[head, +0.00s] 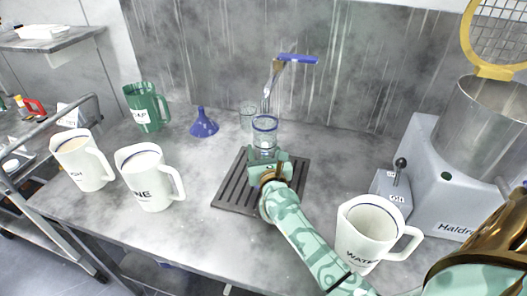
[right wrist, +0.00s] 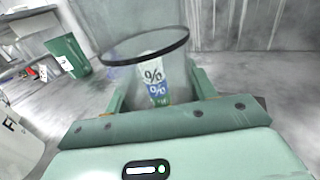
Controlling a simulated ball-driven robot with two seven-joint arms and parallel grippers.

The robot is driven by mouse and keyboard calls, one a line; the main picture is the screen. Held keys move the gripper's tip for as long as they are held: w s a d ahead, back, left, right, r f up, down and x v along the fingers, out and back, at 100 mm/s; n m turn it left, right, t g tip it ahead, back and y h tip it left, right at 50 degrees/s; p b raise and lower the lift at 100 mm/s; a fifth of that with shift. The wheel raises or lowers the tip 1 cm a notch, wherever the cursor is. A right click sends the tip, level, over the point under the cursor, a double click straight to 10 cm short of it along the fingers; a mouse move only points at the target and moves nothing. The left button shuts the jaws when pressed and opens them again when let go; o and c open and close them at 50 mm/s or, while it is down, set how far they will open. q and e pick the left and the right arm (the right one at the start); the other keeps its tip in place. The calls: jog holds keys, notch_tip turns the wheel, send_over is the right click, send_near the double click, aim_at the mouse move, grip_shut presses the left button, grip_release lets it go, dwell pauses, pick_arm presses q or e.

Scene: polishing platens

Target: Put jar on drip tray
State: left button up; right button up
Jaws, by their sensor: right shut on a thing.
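The dark slatted drip tray (head: 232,193) lies on the bench, under and in front of the gripper. The gripper hides part of the tray and the jar's base, so I cannot tell whether the jar touches the tray. My left gripper is not in view.
A blue funnel (head: 203,124), a green jug (head: 146,107) and two white jugs stand left. A white water jug (head: 369,232) and grey machine (head: 436,180) stand right.

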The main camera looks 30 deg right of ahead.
jog(key=o, duration=1.5)
jog(key=shift+c, duration=0.2)
jog(key=shift+o, duration=0.3)
jog(key=shift+r, duration=0.1)
jog(key=v, duration=1.2)
jog(key=shift+p, duration=0.35)
